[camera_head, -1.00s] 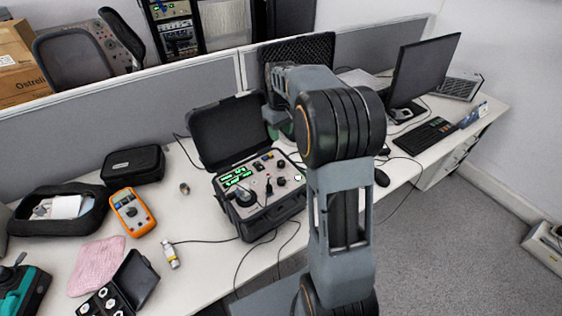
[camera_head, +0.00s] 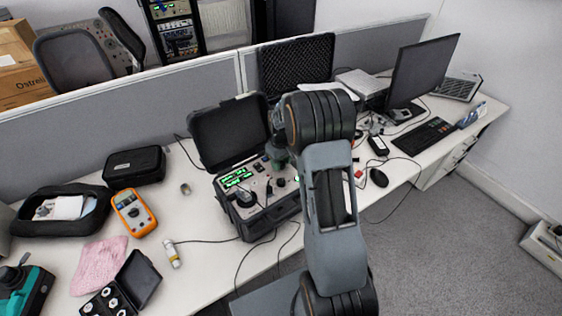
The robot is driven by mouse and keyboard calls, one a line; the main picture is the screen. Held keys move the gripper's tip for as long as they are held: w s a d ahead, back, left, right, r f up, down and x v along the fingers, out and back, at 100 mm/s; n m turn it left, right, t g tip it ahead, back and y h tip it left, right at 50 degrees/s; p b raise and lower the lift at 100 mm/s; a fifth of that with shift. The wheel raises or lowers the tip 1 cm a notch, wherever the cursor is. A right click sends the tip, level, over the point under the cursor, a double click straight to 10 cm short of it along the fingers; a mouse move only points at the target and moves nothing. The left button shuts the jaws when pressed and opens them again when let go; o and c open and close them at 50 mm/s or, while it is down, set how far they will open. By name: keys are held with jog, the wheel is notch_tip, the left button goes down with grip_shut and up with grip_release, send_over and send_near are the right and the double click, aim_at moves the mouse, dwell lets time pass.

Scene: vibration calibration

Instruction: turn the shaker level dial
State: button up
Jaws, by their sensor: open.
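The shaker console is an open black case (camera_head: 240,226) on the desk, its lid raised at the back. Its light panel (camera_head: 262,198) carries green lit displays (camera_head: 236,177) and several dark knobs. A larger round black part (camera_head: 245,199) sits at the panel's left, and a small black knob (camera_head: 281,182) at its right. I cannot tell which is the shaker level dial. My gripper (camera_head: 279,163) is open and partly hidden behind my arm.
An orange multimeter (camera_head: 134,212), a small bottle (camera_head: 172,254), a pink cloth (camera_head: 98,264) and an open small case (camera_head: 124,288) lie on the left of the desk (camera_head: 205,275). A monitor (camera_head: 423,80), keyboard (camera_head: 425,136) and mouse (camera_head: 379,178) stand right. A grey partition (camera_head: 130,105) runs behind.

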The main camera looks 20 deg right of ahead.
jog(key=shift+f, duration=0.2)
jog(key=shift+c, duration=0.4)
jog(key=c, duration=0.5)
jog(key=shift+c, duration=0.2)
jog(key=shift+m, duration=0.3)
